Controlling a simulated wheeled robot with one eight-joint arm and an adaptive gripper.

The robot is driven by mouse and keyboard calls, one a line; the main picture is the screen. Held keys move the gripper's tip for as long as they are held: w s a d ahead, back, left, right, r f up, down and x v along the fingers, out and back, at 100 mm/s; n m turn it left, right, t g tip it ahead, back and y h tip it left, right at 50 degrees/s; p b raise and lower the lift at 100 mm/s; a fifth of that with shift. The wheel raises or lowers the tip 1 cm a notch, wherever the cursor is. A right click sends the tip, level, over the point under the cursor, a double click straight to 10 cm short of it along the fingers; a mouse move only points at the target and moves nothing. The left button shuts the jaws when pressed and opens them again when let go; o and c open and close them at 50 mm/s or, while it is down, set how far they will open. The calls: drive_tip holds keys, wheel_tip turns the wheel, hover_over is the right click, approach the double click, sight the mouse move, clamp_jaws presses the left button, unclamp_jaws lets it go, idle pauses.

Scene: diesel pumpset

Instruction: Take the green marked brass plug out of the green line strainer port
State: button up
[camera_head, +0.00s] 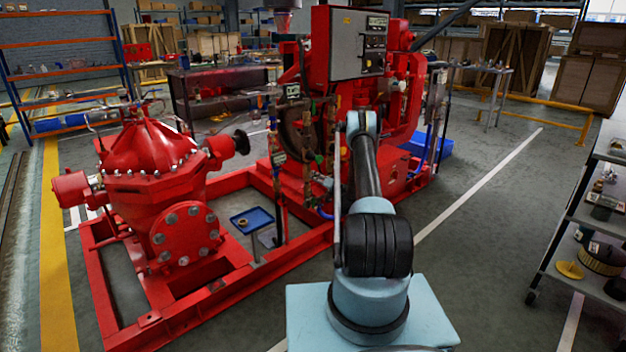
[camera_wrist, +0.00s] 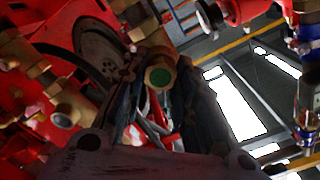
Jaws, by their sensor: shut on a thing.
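In the wrist view my gripper (camera_wrist: 158,82) reaches up from the bottom edge with its two dark fingers on either side of the green marked brass plug (camera_wrist: 160,75). Brass fittings (camera_wrist: 138,18) show just behind and above the plug. The strainer port is hidden behind the plug and fingers, so I cannot tell how far the plug sits in it. In the head view my own arm hides the gripper and the plug.
Brass pipework (camera_wrist: 65,102) and red engine parts crowd the left. In the head view the red pump (camera_head: 155,180) stands left, a shelf cart (camera_head: 590,215) right, with open floor between my base and the cart.

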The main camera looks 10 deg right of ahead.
drive_tip(key=shift+v, duration=0.95)
clamp_jaws()
idle(0.5)
drive_tip(key=shift+v, duration=2.4)
